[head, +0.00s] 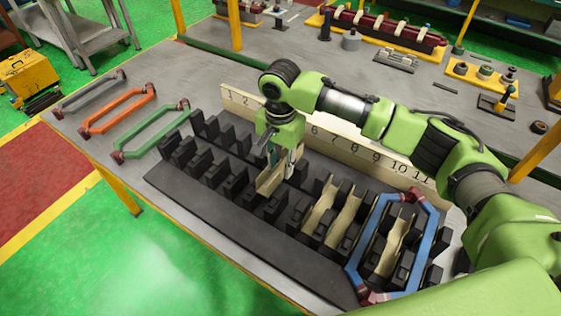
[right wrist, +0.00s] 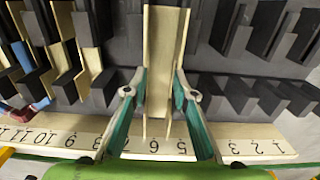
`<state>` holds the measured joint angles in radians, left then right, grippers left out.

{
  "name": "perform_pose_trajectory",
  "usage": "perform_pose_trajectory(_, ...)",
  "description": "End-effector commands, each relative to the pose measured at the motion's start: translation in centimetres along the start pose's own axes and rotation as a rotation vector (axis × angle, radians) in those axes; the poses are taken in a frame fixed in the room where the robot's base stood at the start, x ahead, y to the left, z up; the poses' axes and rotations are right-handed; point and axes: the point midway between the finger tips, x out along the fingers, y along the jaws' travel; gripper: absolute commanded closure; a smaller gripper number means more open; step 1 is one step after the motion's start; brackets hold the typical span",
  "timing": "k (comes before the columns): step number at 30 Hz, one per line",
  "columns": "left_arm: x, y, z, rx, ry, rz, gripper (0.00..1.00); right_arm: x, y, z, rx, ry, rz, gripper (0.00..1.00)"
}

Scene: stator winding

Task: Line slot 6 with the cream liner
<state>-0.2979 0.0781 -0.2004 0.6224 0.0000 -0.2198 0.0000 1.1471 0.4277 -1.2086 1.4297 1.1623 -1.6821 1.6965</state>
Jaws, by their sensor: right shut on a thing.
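My right gripper (head: 285,158) is shut on a cream liner (head: 271,182), a long open channel, over the middle of the black toothed stator (head: 190,205). In the right wrist view, the two teal fingers (right wrist: 158,97) grip the sides of the liner (right wrist: 165,45). The liner lies lengthwise along the slots, with its near end by numbers 6 and 5 on the cream number board (right wrist: 245,143). I cannot tell how deep it sits between the teeth. The board also shows in the head view (head: 335,138), partly hidden by my right arm. My left gripper is not in view.
Other cream liners (head: 346,217) line slots to the right. A blue coil (head: 353,262) lies across the stator's right end. Green (head: 150,132), orange (head: 118,108) and grey (head: 88,92) coils lie on the table at left. Fixtures and parts stand on the bench behind.

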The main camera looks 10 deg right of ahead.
Motion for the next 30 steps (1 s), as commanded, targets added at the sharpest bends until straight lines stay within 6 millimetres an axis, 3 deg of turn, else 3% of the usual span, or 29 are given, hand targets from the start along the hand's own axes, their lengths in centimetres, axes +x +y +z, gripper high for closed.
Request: perform_pose_trajectory(30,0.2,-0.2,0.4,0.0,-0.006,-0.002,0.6,3.1,0.0,0.1,0.001,-0.001,0.001,0.87)
